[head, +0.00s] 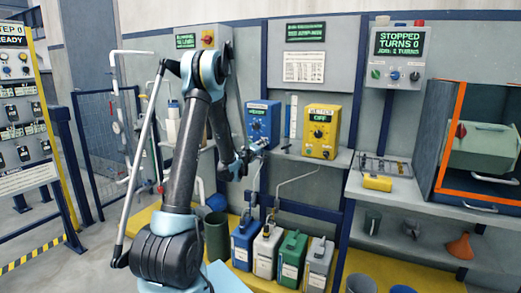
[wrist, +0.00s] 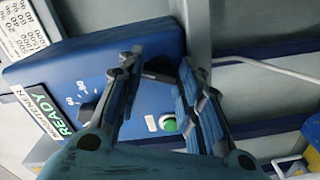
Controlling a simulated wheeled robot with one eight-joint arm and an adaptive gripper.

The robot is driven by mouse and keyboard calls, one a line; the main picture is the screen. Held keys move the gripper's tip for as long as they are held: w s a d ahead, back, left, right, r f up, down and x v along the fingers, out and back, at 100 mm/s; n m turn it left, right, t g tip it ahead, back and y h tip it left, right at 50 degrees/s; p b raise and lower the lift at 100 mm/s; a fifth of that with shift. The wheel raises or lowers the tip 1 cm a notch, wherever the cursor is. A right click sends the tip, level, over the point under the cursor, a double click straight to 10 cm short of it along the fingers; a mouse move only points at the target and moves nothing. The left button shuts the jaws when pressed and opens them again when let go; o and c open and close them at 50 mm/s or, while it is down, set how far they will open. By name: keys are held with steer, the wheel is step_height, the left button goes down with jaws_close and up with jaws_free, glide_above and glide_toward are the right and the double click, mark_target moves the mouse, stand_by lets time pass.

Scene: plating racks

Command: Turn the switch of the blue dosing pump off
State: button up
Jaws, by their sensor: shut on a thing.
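The blue dosing pump (head: 262,115) stands on the grey shelf at the middle of the head view. Its blue front (wrist: 65,70) fills much of the wrist view, with a lit green READY display (wrist: 45,108), a black dial (wrist: 86,112) and a green button (wrist: 169,124). My gripper (head: 258,147) is at the lower front of the pump; in the wrist view (wrist: 162,62) its two fingers straddle a small dark part, apparently the pump's switch (wrist: 158,77). The fingers are shut on it. They hide most of it, so its position cannot be read.
A yellow pump (head: 321,132) with a lit OFF display stands right of the blue one. Below the shelf are several coloured canisters (head: 291,255). A thin pale pipe (wrist: 265,66) runs beside the pump. A grey cabinet with an orange frame (head: 447,140) is at the right.

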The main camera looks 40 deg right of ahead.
steer(key=shift+a+n, duration=0.15)
steer(key=shift+n, duration=0.45)
steer(key=n, duration=1)
stand_by(0.5)
steer(key=shift+n, duration=0.4)
steer(key=o, duration=1.1)
steer(key=shift+c, duration=0.2)
steer(key=v, duration=1.1)
steer(key=shift+a, duration=0.4)
